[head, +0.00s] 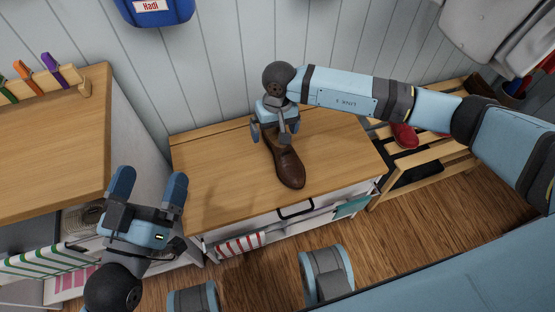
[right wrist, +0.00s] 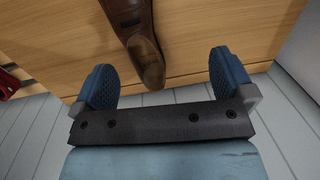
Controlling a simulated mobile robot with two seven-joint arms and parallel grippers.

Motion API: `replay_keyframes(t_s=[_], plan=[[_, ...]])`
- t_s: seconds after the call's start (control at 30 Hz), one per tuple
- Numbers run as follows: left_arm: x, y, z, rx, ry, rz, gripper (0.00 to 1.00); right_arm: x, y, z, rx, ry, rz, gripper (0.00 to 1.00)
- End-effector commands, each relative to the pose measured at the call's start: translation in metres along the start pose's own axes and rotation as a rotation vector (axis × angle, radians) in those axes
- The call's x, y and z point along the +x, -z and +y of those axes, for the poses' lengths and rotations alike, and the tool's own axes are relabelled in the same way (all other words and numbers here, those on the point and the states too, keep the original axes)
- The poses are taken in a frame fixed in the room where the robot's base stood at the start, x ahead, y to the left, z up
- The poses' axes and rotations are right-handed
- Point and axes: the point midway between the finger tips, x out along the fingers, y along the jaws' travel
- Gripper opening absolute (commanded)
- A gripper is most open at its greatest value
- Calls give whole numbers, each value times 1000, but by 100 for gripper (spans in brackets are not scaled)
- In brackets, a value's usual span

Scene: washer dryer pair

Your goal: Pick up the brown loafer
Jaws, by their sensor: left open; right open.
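The brown loafer (head: 287,165) lies on the wooden top of a low cabinet (head: 215,170), its toe toward the front edge and its heel toward the wall. My right gripper (head: 274,132) is over its heel end, open and holding nothing, and hides part of the heel. In the right wrist view, the loafer (right wrist: 143,42) runs off the top edge, with its heel end between the two blue fingers, nearer the left one. My left gripper (head: 149,185) is open and empty, left of the low cabinet.
A taller wooden-topped cabinet (head: 55,135) with coloured clips stands at the left. A slatted rack (head: 430,152) with a red shoe (head: 404,135) stands at the right. A blue bag (head: 155,12) hangs on the panelled wall. The cabinet top around the loafer is clear.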

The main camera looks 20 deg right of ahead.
Motion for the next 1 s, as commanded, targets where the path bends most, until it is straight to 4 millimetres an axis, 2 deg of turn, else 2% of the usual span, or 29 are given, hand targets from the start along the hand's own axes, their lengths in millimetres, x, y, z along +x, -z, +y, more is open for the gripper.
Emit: replay_keyframes(t_s=[0.03, 0.1, 0.2, 0.5, 0.77, 1.0], plan=[[-2, -6, 0, -3, -6, 11, 99, 4, 9, 13, -33, -57, 22, 100], [-2, -6, 1, -6, -10, 18, 99, 4, 15, 24, -65, -111, 36, 100], [-2, -7, 1, -8, -13, 13, 99, 10, 18, 30, -81, -139, 41, 100], [-3, -30, -3, -12, -16, -63, 99, 67, 20, 36, -79, -134, 40, 100], [-4, -40, -4, -14, -19, -100, 99, 88, 22, 39, -79, -133, 41, 100], [-7, -66, -8, -15, -27, -178, 99, 124, 26, 43, -78, -131, 38, 100]])
